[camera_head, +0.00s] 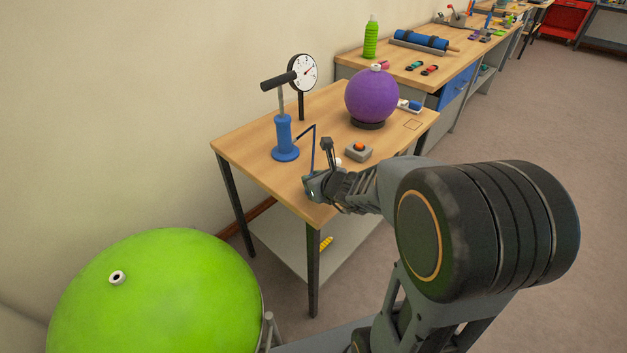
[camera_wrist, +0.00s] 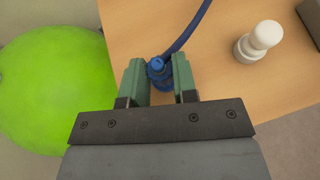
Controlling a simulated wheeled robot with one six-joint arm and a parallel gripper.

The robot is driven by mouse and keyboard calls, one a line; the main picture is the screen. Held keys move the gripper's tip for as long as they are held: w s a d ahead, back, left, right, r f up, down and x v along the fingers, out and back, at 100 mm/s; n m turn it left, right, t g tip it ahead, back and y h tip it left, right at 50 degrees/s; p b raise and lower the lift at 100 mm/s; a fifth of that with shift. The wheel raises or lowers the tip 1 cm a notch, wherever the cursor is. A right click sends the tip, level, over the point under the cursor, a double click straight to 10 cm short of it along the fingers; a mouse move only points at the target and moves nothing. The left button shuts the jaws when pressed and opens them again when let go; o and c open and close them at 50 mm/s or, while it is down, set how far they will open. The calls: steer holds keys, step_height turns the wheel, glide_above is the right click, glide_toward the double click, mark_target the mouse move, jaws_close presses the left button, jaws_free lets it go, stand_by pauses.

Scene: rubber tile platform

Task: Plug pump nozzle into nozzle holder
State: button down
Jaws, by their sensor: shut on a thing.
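The blue pump (camera_head: 284,138), with a black T-handle, stands upright on the wooden table. Its thin blue hose (camera_head: 314,148) runs to my gripper (camera_head: 312,188), above the table's near corner. In the wrist view, my gripper (camera_wrist: 160,82) has its green fingers shut on the blue nozzle (camera_wrist: 157,72), with the hose (camera_wrist: 186,32) leading up from it. The nozzle's lower end is hidden. A white round-topped peg (camera_wrist: 258,42) stands on the table to the right, apart from the nozzle; it may be the nozzle holder, but I cannot tell.
A pressure gauge (camera_head: 302,72) stands behind the pump. A purple ball (camera_head: 372,96) rests on a dark ring at the back right. A grey box with an orange button (camera_head: 359,151) lies right of the gripper. A large green ball (camera_head: 160,295) is at lower left, beside the table (camera_head: 245,148).

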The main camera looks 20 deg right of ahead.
steer(key=shift+f, duration=0.15)
stand_by(0.3)
steer(key=c, duration=0.8)
jaws_free()
steer(key=shift+s, duration=0.1)
steer(key=shift+p+v, duration=0.9)
steer(key=shift+v, duration=1)
steer(key=shift+b+v, duration=0.3)
steer(key=shift+v, duration=0.75)
